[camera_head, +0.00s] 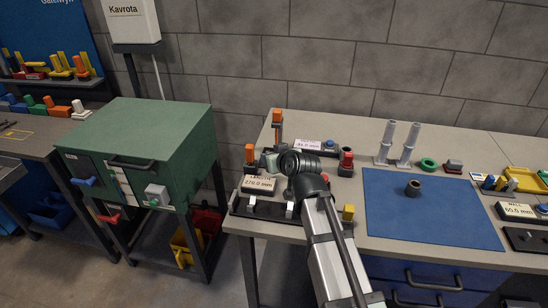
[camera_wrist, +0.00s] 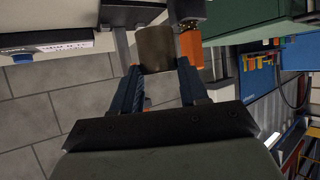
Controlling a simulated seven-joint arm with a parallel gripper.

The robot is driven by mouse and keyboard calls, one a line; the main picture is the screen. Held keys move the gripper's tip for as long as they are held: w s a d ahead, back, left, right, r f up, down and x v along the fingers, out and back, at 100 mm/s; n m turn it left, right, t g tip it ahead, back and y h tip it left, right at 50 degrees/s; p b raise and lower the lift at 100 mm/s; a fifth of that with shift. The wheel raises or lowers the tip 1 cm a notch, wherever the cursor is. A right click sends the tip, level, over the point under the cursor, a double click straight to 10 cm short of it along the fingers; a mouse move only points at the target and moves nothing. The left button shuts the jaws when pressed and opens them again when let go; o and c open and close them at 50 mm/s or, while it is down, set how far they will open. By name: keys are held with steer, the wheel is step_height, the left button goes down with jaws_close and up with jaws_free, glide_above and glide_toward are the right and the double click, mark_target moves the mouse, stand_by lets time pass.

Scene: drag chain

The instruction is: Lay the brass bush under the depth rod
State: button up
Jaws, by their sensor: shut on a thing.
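My gripper (camera_wrist: 158,78) is shut on a dull brown piece (camera_wrist: 155,48) with straight sides, which looks like the brass bush. Only one side of it shows in the wrist view. In the head view my arm hides the fingers and the held piece. They are at the gauges on the left part of the bench. Beside the held piece in the wrist view are a grey post (camera_wrist: 122,45) and an orange part (camera_wrist: 190,47). I cannot tell which part is the depth rod, or whether the piece is under it.
A dark ring-shaped piece (camera_head: 413,188) stands on the blue mat (camera_head: 450,225). Two grey posts (camera_head: 408,145), a green ring (camera_head: 428,164) and a yellow tray (camera_head: 524,180) are behind and right. Gauges with displays (camera_head: 259,184) crowd the left end. Much of the mat is clear.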

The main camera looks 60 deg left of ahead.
stand_by(0.3)
steer(key=shift+w+a+f, duration=0.25)
steer(key=shift+f, duration=0.4)
steer(key=shift+w+a+f, duration=0.25)
steer(key=shift+w+f, duration=0.05)
steer(key=shift+f, duration=0.35)
steer(key=shift+w+a+f, duration=0.25)
steer(key=shift+f, duration=0.4)
steer(key=shift+w+a+f, duration=0.15)
steer(key=shift+w+a, duration=1.05)
steer(key=shift+w+a+f, duration=0.1)
steer(key=shift+w+a, duration=1.1)
steer(key=shift+f, duration=0.3)
steer(key=o, duration=1.4)
steer(key=shift+c, duration=0.2)
